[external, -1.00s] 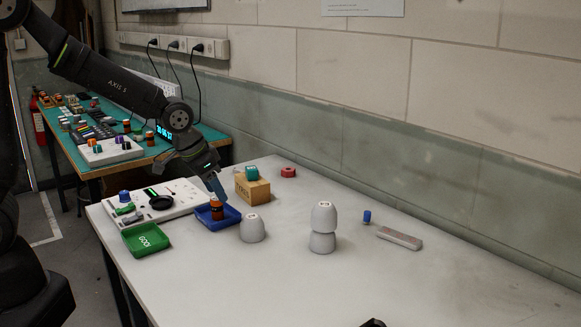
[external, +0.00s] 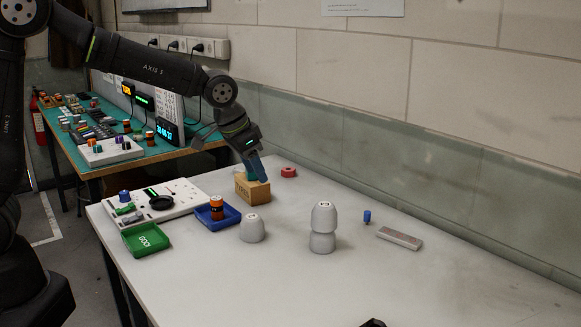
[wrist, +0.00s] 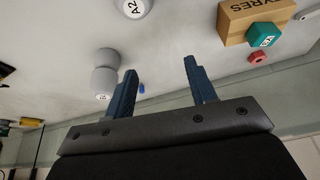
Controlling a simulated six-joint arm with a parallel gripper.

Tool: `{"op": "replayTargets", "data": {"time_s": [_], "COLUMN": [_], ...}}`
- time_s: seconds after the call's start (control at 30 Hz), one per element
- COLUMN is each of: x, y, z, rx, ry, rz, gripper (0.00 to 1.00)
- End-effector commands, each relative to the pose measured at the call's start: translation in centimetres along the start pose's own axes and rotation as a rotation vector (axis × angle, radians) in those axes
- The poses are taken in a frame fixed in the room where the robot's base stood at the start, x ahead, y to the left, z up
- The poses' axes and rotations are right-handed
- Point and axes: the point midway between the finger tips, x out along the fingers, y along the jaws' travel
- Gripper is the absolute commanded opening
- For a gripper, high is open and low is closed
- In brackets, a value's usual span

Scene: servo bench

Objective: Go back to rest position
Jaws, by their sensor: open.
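My gripper (external: 254,168) is raised above the white bench. In the external view it overlaps the wooden block and the teal piece on it, and it looks higher than them. In the wrist view its two blue fingers (wrist: 162,85) are spread apart with nothing between them. An orange-brown cylinder (external: 217,207) stands in the blue tray (external: 229,223), clear of the fingers.
The green tray (external: 145,239) and white panel (external: 178,205) stand left. The right front is mostly clear.

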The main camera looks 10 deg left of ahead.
Motion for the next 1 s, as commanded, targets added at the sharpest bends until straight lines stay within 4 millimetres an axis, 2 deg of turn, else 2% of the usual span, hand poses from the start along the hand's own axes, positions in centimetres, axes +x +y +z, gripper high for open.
{"op": "replayTargets", "data": {"time_s": [0.4, 1.0], "x": [2.6, 6.8], "y": [-1.1, -3.5], "z": [-6.7, -14.5], "rx": [0.057, 0.153], "ry": [-0.004, 0.001], "rz": [0.024, 0.067], "gripper": [0.51, 0.51]}}
